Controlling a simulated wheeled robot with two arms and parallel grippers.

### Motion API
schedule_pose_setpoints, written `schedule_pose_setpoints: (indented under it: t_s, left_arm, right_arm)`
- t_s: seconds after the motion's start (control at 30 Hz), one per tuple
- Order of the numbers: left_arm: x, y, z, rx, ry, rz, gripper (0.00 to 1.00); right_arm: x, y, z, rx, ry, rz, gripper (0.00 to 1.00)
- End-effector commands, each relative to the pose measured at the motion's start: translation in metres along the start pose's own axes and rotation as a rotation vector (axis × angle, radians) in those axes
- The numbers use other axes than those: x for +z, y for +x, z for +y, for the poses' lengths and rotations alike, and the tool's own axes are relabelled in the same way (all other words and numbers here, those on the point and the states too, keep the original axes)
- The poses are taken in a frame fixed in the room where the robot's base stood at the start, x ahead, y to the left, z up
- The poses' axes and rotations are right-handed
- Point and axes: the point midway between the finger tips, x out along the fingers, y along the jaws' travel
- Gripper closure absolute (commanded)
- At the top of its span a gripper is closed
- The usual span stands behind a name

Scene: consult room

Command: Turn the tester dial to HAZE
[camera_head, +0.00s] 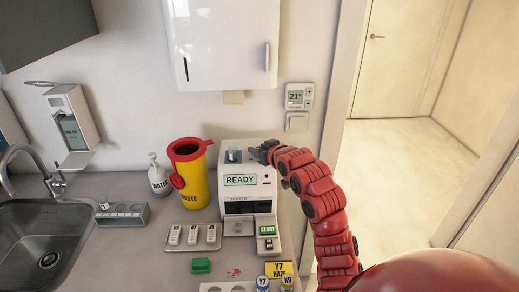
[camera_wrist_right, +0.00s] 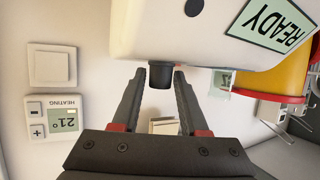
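The white tester (camera_head: 231,208) stands on the counter with a green READY screen (camera_head: 240,181). In the right wrist view its casing (camera_wrist_right: 150,32) fills the top, and a short dark round knob (camera_wrist_right: 160,76), apparently the dial, sticks out of it. My right gripper (camera_head: 257,152) is at the tester's upper right in the head view. In the wrist view its fingers (camera_wrist_right: 160,92) are apart, with the knob between the tips and narrow gaps beside it. No dial marking can be read. My left gripper is not in view.
A yellow waste bin (camera_head: 197,188) and a white bottle (camera_head: 158,178) stand left of the tester. In front are a tray of white pieces (camera_head: 174,248), a green block (camera_head: 201,265) and a yellow Y7 HAZE card (camera_head: 287,268). A thermostat (camera_head: 299,96) is on the wall.

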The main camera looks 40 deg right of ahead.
Motion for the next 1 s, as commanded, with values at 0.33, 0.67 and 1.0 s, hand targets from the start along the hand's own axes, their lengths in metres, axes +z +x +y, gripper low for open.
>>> schedule_pose_setpoints:
  t_s: [0.33,0.67,1.0]
  left_arm:
    - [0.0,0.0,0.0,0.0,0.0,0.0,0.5]
    - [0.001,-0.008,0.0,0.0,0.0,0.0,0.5]
    - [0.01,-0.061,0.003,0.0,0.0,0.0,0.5]
  right_arm:
    - [0.0,0.0,0.0,0.0,0.001,0.0,1.0]
    - [0.003,0.002,0.002,-0.036,-0.01,-0.004,1.0]
    - [0.011,0.005,0.005,-0.246,-0.094,-0.001,1.0]
